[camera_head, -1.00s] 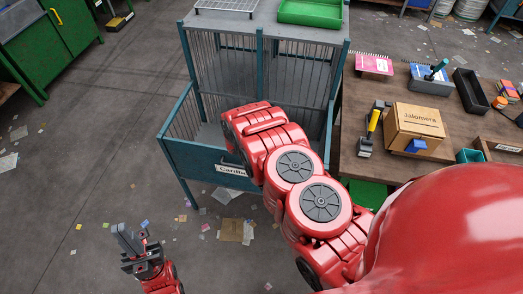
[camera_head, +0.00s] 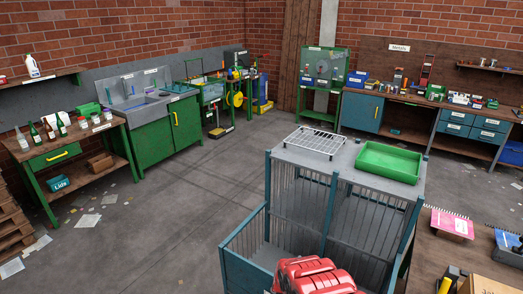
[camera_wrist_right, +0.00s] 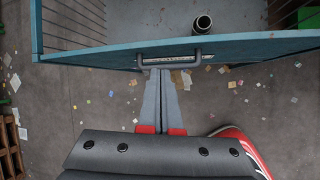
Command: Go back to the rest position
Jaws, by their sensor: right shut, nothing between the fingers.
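My right gripper (camera_wrist_right: 160,82) shows in the right wrist view, its two grey fingers together with nothing between them. In the head view, a red link of my right arm (camera_head: 315,277) is low in front of the same bin (camera_head: 240,270), and the right gripper is hidden there. My left gripper is out of view.
A dark cylinder (camera_wrist_right: 203,23) stands inside the bin. A wire rack (camera_head: 315,142) and green tray (camera_head: 390,162) sit on its top. Workbenches line the walls; the floor (camera_head: 160,225) at left is mostly open, with paper scraps.

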